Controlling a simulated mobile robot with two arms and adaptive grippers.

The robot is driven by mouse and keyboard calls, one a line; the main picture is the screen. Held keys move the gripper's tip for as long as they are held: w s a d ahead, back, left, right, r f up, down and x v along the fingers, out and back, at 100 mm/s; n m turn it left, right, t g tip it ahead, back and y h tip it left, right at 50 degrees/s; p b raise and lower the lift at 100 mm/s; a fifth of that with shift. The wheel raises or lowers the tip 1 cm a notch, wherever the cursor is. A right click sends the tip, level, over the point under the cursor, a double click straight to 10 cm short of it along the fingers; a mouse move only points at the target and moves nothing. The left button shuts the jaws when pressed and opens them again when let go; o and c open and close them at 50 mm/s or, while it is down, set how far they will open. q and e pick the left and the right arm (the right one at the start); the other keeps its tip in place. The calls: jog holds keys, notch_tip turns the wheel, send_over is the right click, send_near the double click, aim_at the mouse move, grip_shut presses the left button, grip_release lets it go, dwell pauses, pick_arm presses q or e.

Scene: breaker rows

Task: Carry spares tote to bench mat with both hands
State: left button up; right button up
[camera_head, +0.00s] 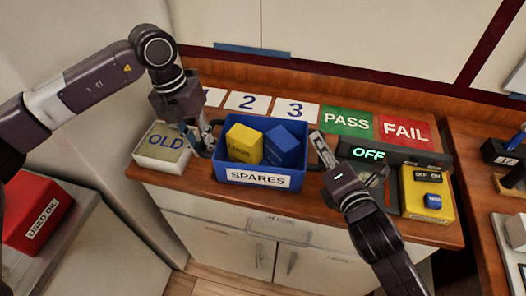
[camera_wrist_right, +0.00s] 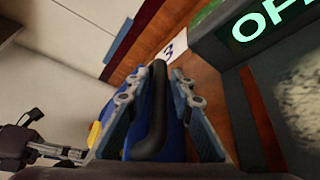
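The spares tote (camera_head: 258,178) is an open blue bin with a white SPARES label, upright on the wooden counter. It holds a yellow box (camera_head: 244,144) and a blue box (camera_head: 282,147). My left gripper (camera_head: 208,143) is at the tote's left handle; whether its fingers are closed is too small to tell. My right gripper (camera_head: 321,151) is at the right handle. In the right wrist view, the dark handle (camera_wrist_right: 155,110) lies between its two fingers, with gaps visible beside it, so it looks open around the handle. I cannot make out a bench mat.
A box marked OLD (camera_head: 163,147) stands close left of the tote. Numbered cards (camera_head: 295,111) and the PASS (camera_head: 347,122) and FAIL (camera_head: 404,131) plates lie behind. A tester reading OFF (camera_head: 400,153) and a yellow device (camera_head: 427,197) are at right. A red USED OIL bin (camera_head: 38,215) is lower left.

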pick_arm(q)
grip_shut()
pick_arm(e)
grip_shut()
pick_arm(q)
jog(key=shift+r, duration=0.1)
pick_arm(e)
jog(key=shift+w+r, duration=0.1)
jog(key=shift+r, duration=0.1)
pick_arm(q)
jog(key=shift+w+r, duration=0.1)
pick_arm(e)
jog(key=shift+r, duration=0.1)
